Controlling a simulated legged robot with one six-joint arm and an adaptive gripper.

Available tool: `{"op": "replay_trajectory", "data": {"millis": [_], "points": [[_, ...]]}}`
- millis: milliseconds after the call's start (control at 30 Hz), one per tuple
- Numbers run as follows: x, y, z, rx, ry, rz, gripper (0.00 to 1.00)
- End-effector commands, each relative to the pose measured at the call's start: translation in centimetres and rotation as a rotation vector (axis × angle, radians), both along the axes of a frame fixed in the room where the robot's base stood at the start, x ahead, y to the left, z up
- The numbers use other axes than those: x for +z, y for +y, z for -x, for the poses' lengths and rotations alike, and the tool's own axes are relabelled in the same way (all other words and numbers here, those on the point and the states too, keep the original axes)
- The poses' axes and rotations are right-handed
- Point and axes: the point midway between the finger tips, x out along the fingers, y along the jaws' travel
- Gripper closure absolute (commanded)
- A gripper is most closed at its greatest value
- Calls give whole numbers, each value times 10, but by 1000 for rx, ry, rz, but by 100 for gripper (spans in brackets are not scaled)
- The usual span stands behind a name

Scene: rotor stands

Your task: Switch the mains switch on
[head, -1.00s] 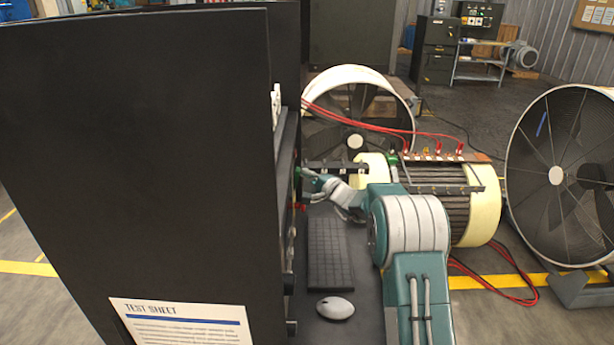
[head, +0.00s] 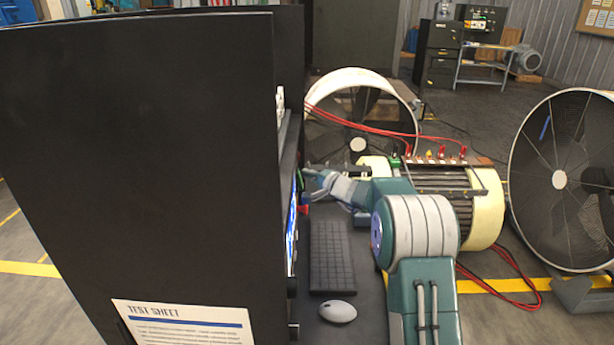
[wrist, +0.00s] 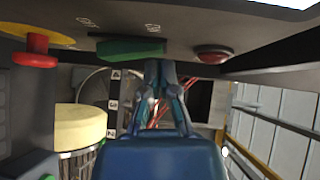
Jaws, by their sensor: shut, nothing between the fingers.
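The control panel is edge-on in the head view; its face shows along the top of the wrist view. A green rocker (wrist: 130,49), which looks like the mains switch, sits on it, with small labels above too blurred to read. My gripper (wrist: 160,68) is shut and empty, with its fingertips at the rocker's right end; I cannot tell whether they touch. In the head view my gripper (head: 312,174) is close to the panel, partly hidden by the cabinet side. The rocker's tilt is not clear.
A red mushroom button on a yellow base (wrist: 36,50) is left of the rocker, and a round red button (wrist: 212,54) is right. A keyboard (head: 331,256) and mouse (head: 338,311) lie below my arm. A motor (head: 486,207) with red cables and a large fan (head: 559,180) stand right.

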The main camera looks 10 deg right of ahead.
Motion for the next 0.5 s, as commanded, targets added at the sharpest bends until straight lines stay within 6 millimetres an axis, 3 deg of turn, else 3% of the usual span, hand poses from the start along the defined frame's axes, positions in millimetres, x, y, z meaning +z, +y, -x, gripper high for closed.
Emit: {"op": "replay_trajectory", "data": {"millis": [200, 500], "points": [[7, -27, 2, 3, -1, 2, 100], [17, -57, 50, 2, 1, 1, 100]]}}
